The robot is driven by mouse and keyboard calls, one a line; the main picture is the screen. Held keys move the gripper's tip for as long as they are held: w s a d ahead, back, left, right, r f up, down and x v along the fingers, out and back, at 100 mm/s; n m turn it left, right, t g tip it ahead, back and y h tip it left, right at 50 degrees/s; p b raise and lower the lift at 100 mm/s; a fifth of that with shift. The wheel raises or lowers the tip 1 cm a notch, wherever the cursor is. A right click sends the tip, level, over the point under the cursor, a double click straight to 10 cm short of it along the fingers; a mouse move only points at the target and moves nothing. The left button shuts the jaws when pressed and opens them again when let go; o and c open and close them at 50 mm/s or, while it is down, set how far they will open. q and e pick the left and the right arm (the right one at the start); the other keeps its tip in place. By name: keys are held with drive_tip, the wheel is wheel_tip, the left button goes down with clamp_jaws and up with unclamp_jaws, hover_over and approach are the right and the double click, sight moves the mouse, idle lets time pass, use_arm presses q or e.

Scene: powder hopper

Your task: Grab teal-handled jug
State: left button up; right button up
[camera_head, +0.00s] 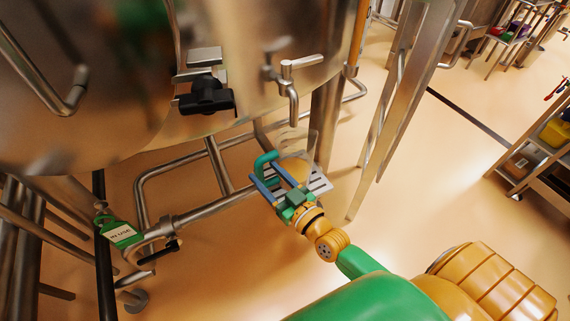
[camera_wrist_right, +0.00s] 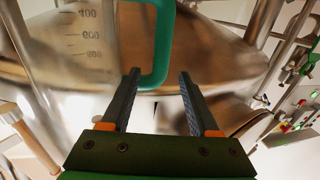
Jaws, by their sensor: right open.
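The clear jug (camera_head: 299,163) stands on a small slotted rack below a tap, its teal handle (camera_head: 265,160) toward the left. In the right wrist view the jug body (camera_wrist_right: 85,40) shows measuring marks, and the teal handle (camera_wrist_right: 163,50) hangs in the upper middle. My right gripper (camera_head: 264,171) is open and empty at the handle. In the wrist view its fingertips (camera_wrist_right: 158,74) lie on either side of the handle's lower end, which appears just at or beyond the tips. I cannot tell whether they touch. My left gripper is not in view.
The slotted rack (camera_head: 320,181) is under the jug, with a metal tap (camera_head: 291,85) above it. A large steel vessel (camera_head: 100,90) and pipes (camera_head: 175,160) crowd the left. A steel leg (camera_head: 385,120) stands to the right. Open floor (camera_head: 430,190) lies beyond, before a shelf cart (camera_head: 535,160).

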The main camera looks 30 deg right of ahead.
drive_tip(key=x, duration=0.6)
drive_tip(key=shift+w+f, duration=0.2)
drive_tip(key=shift+w, duration=0.15)
drive_tip(key=shift+a, duration=0.1)
clamp_jaws()
idle(0.8)
